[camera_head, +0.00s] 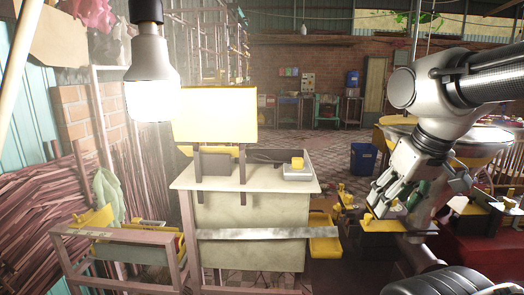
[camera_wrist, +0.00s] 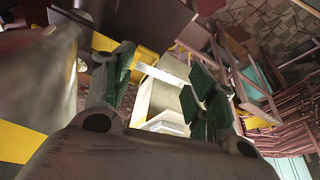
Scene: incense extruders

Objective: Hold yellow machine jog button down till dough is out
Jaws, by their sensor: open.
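The yellow machine (camera_head: 215,115) stands left of centre, its bright yellow hopper above a pale tabletop (camera_head: 240,182). A yellow button (camera_head: 297,162) sits on a small grey box (camera_head: 298,174) at the tabletop's right side. It looks like the jog button. No dough can be made out. My gripper (camera_head: 382,200) is to the right of the tabletop, clear of the button, and tilted downward. In the wrist view my gripper (camera_wrist: 160,88) shows its green-padded fingers spread apart with nothing held between them. The button cannot be made out there.
A lit bulb (camera_head: 152,90) hangs at the upper left. A wooden frame (camera_head: 115,238) stands in front on the left. A yellow tray (camera_head: 325,240) juts from the machine's right side. Dark equipment with yellow parts (camera_head: 378,226) lies below my gripper. A blue bin (camera_head: 363,158) stands behind.

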